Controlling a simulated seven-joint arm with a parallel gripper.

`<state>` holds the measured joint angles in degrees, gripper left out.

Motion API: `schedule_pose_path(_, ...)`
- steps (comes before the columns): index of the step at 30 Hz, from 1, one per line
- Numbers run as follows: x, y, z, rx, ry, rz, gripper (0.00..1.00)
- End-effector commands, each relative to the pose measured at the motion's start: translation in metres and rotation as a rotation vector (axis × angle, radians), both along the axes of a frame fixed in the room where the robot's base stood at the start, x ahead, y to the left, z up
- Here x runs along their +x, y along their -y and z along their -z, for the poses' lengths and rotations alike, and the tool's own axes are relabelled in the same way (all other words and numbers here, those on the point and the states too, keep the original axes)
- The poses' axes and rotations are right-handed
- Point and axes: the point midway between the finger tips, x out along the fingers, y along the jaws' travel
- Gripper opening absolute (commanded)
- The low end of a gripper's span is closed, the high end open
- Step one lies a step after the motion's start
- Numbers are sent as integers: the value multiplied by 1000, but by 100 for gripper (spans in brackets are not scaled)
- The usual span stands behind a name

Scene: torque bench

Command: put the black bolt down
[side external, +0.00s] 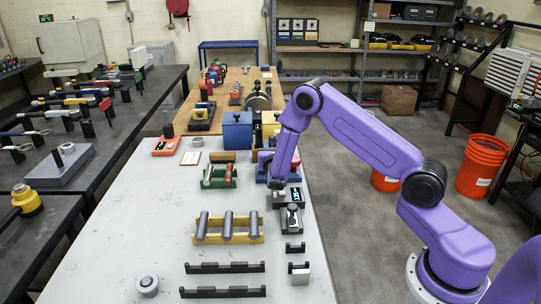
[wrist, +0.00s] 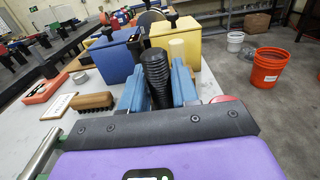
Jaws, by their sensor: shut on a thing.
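The black bolt (wrist: 157,75) shows in the wrist view as a thick, ribbed black cylinder, upright in the picture. My gripper (wrist: 158,88) is shut on it, with one blue finger on each side. The bolt's lower end is hidden behind the dark front edge of my wrist, so I cannot tell whether it touches anything below. In the side view my gripper end is at the right edge of the white table (side external: 150,225), close to the blue box. The bolt cannot be made out there.
A blue box (side external: 237,131) and a yellow box (wrist: 205,46) stand just beyond my gripper. A wooden brush (wrist: 92,101) and an orange tray (wrist: 45,88) lie to the left. A yellow rack (side external: 228,238) with grey cylinders is nearer the front. The table's left front is mostly clear.

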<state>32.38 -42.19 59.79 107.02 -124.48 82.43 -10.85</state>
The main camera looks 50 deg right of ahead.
Motion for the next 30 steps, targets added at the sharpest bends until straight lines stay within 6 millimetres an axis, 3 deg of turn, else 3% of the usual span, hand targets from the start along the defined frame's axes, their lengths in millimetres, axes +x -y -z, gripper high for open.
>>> schedule_pose_path(4,10,4,13,-1,1,2,0)
schedule_pose_path(10,10,3,35,-1,2,1,0)
schedule_pose_path(25,10,2,42,-1,3,0,0)
schedule_pose_path(26,9,2,42,0,0,0,39)
schedule_pose_path(27,9,2,42,0,0,0,52)
schedule_pose_path(30,9,2,42,0,0,0,55)
